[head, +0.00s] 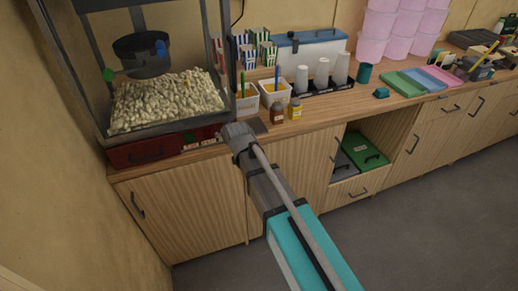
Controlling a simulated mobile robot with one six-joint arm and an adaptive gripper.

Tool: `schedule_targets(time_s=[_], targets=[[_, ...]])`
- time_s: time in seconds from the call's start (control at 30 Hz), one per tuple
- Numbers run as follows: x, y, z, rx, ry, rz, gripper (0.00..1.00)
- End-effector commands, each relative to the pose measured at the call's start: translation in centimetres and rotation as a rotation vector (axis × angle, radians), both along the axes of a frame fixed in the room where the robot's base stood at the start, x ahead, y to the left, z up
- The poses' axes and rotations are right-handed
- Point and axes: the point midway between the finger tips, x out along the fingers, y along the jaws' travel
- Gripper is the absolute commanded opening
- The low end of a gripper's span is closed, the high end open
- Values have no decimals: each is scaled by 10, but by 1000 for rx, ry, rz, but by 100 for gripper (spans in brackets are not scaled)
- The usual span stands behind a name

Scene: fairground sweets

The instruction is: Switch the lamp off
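No lamp shows clearly in the head view. The popcorn machine (57,78) stands at the left end of the counter, with popcorn (165,98) under a dark kettle (141,57); its top is cut off by the frame. Its red base (143,153) has a dark handle and some small, unclear panel parts (198,143) at its right. My gripper (229,135) is at the counter's front edge, close to the right end of this base. I cannot tell whether it touches it. Its fingers are too small and foreshortened to tell open from shut.
Right of my gripper stand a brown bottle (277,113), a yellow bottle (295,109) and white bins (275,94). Cup stacks (322,72) and a blue-lidded cooler (309,40) stand farther right. An open cupboard shelf holds a green box (363,153). The floor (420,220) is clear.

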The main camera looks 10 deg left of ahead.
Motion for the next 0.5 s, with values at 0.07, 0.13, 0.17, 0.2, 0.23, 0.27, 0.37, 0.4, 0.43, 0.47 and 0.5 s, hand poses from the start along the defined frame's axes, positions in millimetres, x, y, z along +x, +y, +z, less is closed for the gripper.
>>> schedule_targets(time_s=[0.07, 0.13, 0.17, 0.2, 0.23, 0.27, 0.37, 0.4, 0.43, 0.47, 0.5], targets=[[0, 0, 0, 1, -1, 0, 77], [0, 0, -1, 3, -4, 0, 77], [0, 0, -1, 4, -7, -1, 77], [0, -1, -2, 6, -11, -1, 77], [0, -1, -2, 8, -14, -1, 77], [0, -1, -2, 10, -18, -1, 77], [0, -1, -4, 23, -39, -1, 77], [0, -1, -5, 28, -48, -2, 77], [0, -1, -5, 34, -58, -2, 77], [0, -1, -5, 40, -67, -2, 77], [0, -1, -6, 47, -79, -2, 77]])
